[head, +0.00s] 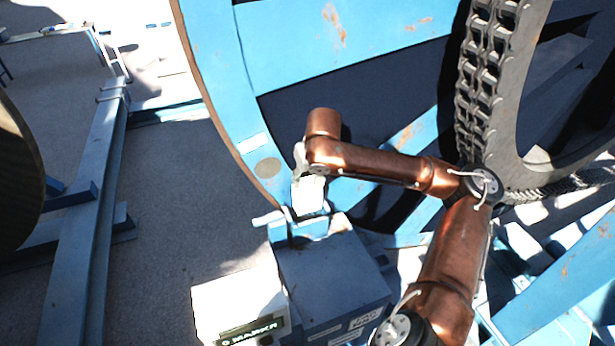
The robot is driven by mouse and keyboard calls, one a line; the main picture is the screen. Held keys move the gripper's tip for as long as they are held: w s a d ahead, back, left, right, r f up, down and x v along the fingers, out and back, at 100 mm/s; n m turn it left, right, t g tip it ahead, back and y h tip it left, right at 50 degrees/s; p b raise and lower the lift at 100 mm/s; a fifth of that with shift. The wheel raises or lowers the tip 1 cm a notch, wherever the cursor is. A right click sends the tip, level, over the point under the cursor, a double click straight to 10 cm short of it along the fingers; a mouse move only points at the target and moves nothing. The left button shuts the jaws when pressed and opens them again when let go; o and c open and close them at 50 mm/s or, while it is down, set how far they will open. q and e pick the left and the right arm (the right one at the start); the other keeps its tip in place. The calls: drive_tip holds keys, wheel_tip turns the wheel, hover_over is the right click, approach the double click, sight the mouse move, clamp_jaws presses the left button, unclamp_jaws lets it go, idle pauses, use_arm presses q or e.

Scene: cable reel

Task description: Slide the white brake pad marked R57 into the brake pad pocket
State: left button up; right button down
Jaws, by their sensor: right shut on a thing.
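My right gripper (301,172) hangs below the wrist of my copper-coloured arm, in front of the rim of the large blue reel. It is shut on a white block, the brake pad (308,196); its marking is too small to read. The pad is just above a blue bracket (312,228) on top of a blue-grey box, which looks like the brake pad pocket. I cannot tell whether the pad's lower end is inside the bracket or only behind or over it. My left gripper is not in view.
The blue reel (217,60) stands close behind the gripper. A blue-grey box (335,275) and a white box with a dark label (215,303) stand below. A chain-covered wheel (485,80) is at the right. Grey floor at left is open, beside a blue beam (88,210).

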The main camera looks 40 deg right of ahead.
sight(307, 200)
drive_tip(key=shift+f, duration=1.05)
idle(0.6)
drive_tip(key=shift+f+b, duration=1.15)
drive_tip(key=shift+f, duration=2.55)
drive_tip(key=shift+p, duration=0.55)
